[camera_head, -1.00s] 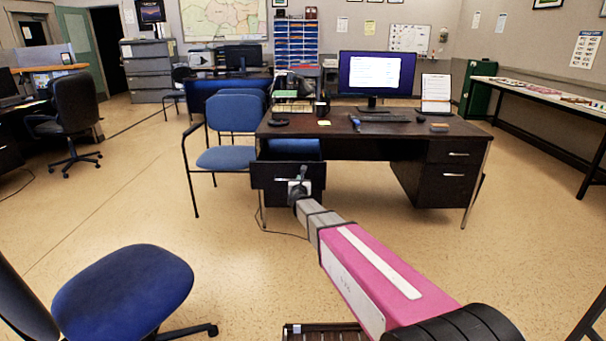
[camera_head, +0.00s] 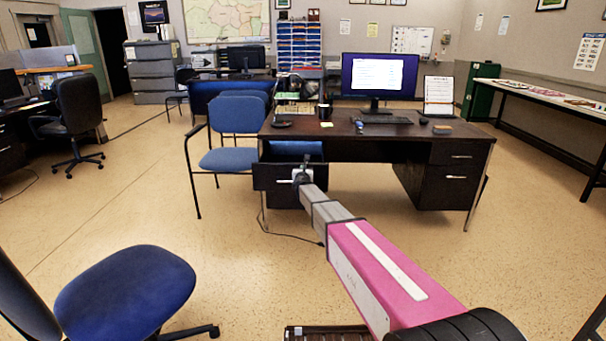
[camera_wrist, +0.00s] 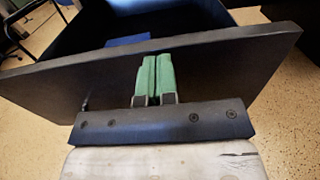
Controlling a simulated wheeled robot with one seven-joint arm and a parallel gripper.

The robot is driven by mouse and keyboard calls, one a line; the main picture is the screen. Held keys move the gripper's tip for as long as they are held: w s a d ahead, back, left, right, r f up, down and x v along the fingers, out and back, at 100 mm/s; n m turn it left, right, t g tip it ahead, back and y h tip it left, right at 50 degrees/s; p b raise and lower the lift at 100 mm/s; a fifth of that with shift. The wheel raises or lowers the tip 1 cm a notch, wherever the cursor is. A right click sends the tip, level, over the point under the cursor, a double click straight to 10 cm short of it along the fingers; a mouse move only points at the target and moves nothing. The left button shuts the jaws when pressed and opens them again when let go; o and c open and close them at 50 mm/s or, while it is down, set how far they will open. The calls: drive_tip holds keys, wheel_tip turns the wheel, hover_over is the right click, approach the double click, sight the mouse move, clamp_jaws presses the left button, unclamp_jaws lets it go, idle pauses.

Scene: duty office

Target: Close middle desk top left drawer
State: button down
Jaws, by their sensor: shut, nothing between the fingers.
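The middle desk (camera_head: 372,148) stands ahead with a dark top and a monitor on it. Its top left drawer (camera_head: 272,178) sticks out toward me, open. In the wrist view the dark drawer front (camera_wrist: 225,58) crosses the picture at a tilt, with the hollow of the drawer behind it and a blue patch inside. My gripper (camera_head: 302,173) is at the outer face of the drawer front. In the wrist view its green fingers (camera_wrist: 155,78) are pressed together, empty, with tips near the front's top edge. I cannot tell whether they touch it.
Blue chairs (camera_head: 228,158) stand left of the drawer, close to the desk. Another blue chair (camera_head: 125,292) is at the near left. The right drawer pedestal (camera_head: 450,180) looks shut. A cable lies on the floor below the drawer. The floor in front of the desk is mostly clear.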

idle(0.3)
drive_tip(key=w+d, duration=0.1)
drive_tip(key=w, duration=3.1)
drive_tip(key=shift+w, duration=0.15)
